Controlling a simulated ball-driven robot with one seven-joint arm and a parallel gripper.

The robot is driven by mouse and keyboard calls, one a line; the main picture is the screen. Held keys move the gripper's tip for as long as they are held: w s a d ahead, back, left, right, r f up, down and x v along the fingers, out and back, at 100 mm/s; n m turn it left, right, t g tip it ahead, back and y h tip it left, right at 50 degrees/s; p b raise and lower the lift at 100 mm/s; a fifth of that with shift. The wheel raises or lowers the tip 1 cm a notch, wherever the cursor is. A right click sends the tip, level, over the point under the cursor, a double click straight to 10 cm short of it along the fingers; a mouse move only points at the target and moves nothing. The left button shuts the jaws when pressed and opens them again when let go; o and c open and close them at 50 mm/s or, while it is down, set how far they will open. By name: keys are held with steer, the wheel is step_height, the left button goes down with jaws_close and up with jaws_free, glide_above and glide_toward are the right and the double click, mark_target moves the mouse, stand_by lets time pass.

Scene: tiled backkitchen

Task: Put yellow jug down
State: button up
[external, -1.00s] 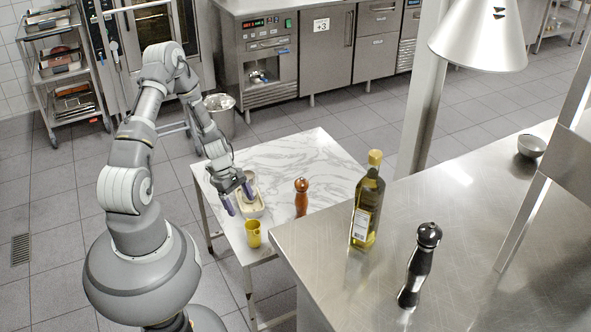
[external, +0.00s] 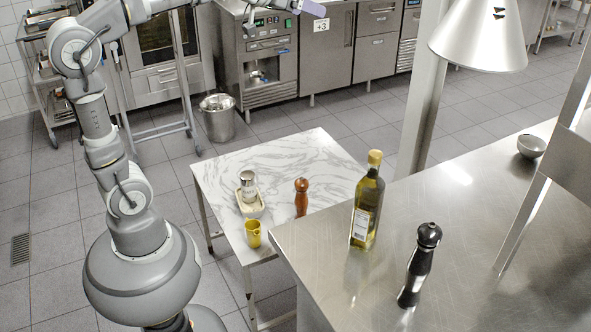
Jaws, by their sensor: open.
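The yellow jug (external: 253,234) stands upright on the white marble-topped table (external: 290,155), near its front left edge. My gripper (external: 303,24) is open and empty at the top of the external view. It is raised high above the table, well away from the jug, and shows in front of the steel appliances. Nothing hides the jug.
A pale dish (external: 252,210) with a silver-topped shaker (external: 247,184) is just behind the jug. A brown pepper mill (external: 301,197) stands to the right. An oil bottle (external: 367,205) and dark mill (external: 419,265) stand on the steel counter (external: 470,220). The table's back is clear.

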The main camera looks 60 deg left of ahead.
steer(key=s+d+r+m+t, duration=0.2)
steer(key=s+r, duration=0.6)
steer(key=r, duration=0.4)
steer(key=shift+s+d+r+m+t+h, duration=0.3)
steer(key=shift+s+d+r+m+t, duration=0.1)
steer(key=shift+d, duration=0.45)
steer(key=shift+f, duration=0.1)
